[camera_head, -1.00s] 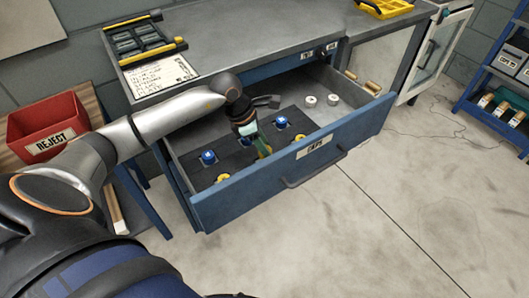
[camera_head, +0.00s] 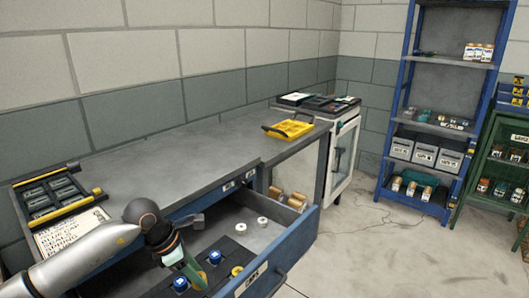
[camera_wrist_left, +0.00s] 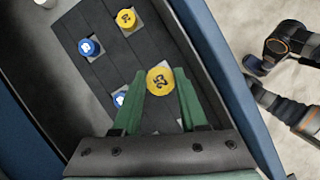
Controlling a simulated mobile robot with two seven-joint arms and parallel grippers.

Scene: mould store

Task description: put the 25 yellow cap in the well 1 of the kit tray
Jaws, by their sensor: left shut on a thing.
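My left gripper (camera_head: 192,272) reaches down into the open drawer. In the left wrist view its green fingers (camera_wrist_left: 160,84) are shut on a yellow cap (camera_wrist_left: 160,80), whose marking looks like 25. In the head view I cannot make out the held cap. Another yellow cap (camera_wrist_left: 126,18) and blue caps (camera_wrist_left: 88,47) sit in square seats on the dark drawer insert. A black tray with yellow edges (camera_head: 52,195) lies on the bench at the left, and a yellow tray (camera_head: 288,130) stands farther right. I cannot tell which is the kit tray.
The drawer's blue front wall (camera_head: 285,250) rises beside my left arm. White round pieces (camera_head: 240,227) lie deeper in the drawer. A written sheet (camera_head: 70,232) lies before the black tray. The bench top (camera_head: 170,165) between the trays is clear.

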